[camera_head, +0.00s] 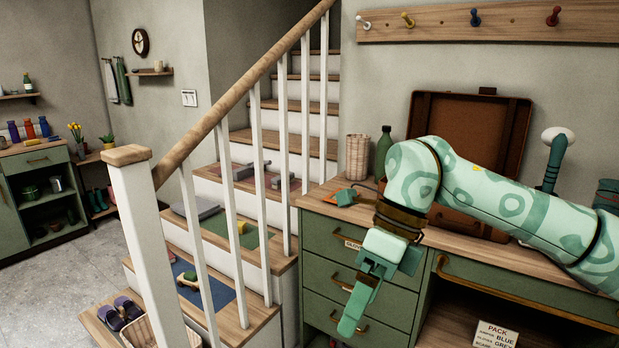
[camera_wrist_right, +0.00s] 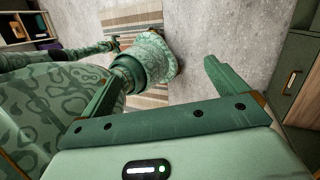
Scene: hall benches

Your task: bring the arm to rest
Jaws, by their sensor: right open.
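My right arm comes in from the right in the head view, bent over the wooden top of a green drawer cabinet (camera_head: 323,231). My right gripper (camera_head: 362,296) hangs in front of the cabinet's drawers, pointing down and to the left. In the right wrist view its jaws (camera_wrist_right: 160,82) are apart, with no object between them. Parts of my own body fill the left of that view. My left gripper does not show in the head view, and I cannot make it out in the wrist view.
An open brown case (camera_head: 468,130), a green bottle (camera_head: 383,153) and a wicker cup (camera_head: 357,157) stand on the cabinet behind my arm. A staircase with a white newel post (camera_head: 140,230) is to the left. Open floor (camera_head: 95,285) lies at the far left.

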